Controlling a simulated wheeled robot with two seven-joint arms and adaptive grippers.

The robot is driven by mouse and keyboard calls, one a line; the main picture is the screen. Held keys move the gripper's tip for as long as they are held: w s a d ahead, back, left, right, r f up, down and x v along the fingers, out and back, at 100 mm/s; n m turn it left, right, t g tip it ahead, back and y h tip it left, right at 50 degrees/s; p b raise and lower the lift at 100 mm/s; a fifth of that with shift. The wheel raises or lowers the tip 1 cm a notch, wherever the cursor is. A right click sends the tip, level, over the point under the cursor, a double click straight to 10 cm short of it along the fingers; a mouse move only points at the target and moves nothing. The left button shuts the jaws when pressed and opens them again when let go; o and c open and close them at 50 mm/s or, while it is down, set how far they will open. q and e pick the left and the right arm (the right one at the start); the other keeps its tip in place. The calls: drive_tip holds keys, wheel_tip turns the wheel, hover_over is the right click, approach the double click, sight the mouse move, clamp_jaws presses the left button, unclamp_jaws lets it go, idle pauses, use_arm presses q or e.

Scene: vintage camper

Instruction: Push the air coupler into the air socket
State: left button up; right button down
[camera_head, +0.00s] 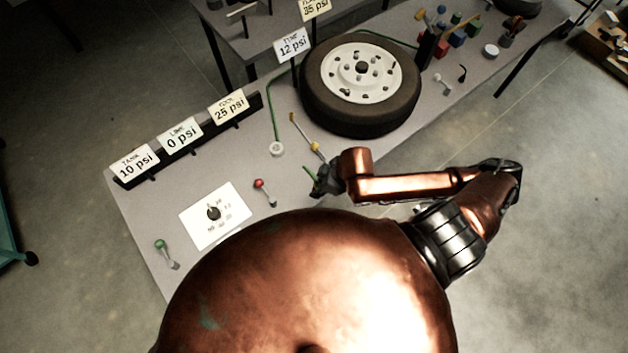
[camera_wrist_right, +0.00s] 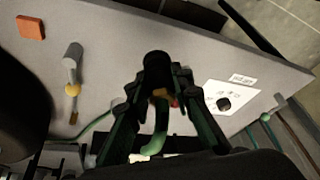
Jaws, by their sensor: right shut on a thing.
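My right gripper (camera_head: 323,181) is low over the bench, in front of the tyre. The right wrist view shows its dark fingers (camera_wrist_right: 157,88) closed around a black, round-ended piece. A green, hose-like length (camera_wrist_right: 155,138) hangs between the fingers; I take the held piece for the air coupler (camera_wrist_right: 157,68). In the head view only a short green bit (camera_head: 309,173) shows beside the gripper. The air socket cannot be told for certain; a white ring-shaped fitting (camera_head: 277,149) with a green hose sits left of the gripper, apart from it. My left gripper is not in view.
A tyre with a white rim (camera_head: 361,70) lies on the bench behind. A yellow-ended rod (camera_head: 304,132) is close to the gripper. A red-knobbed lever (camera_head: 264,192), a dial card (camera_head: 214,214) and a green-knobbed lever (camera_head: 164,252) are to the left. Pressure signs (camera_head: 181,136) stand along the edge.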

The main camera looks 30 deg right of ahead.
drive_tip(key=shift+s, duration=0.1)
idle(0.3)
use_arm(q)
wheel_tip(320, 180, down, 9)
drive_tip(key=b, duration=0.8)
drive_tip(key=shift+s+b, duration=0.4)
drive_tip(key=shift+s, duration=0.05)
use_arm(e)
drive_tip(key=w+r+m+h, duration=0.1)
drive_tip(key=w+r+m, duration=0.3)
drive_tip(key=w, duration=0.4)
drive_tip(key=w+r+m+t+h, duration=0.1)
drive_tip(key=w+r+m, duration=0.3)
drive_tip(key=w, duration=0.5)
wheel_tip(320, 180, up, 2)
drive_tip(key=shift+a+r+h, duration=0.2)
drive_tip(key=shift+a+h, duration=0.25)
drive_tip(key=shift+h, duration=0.05)
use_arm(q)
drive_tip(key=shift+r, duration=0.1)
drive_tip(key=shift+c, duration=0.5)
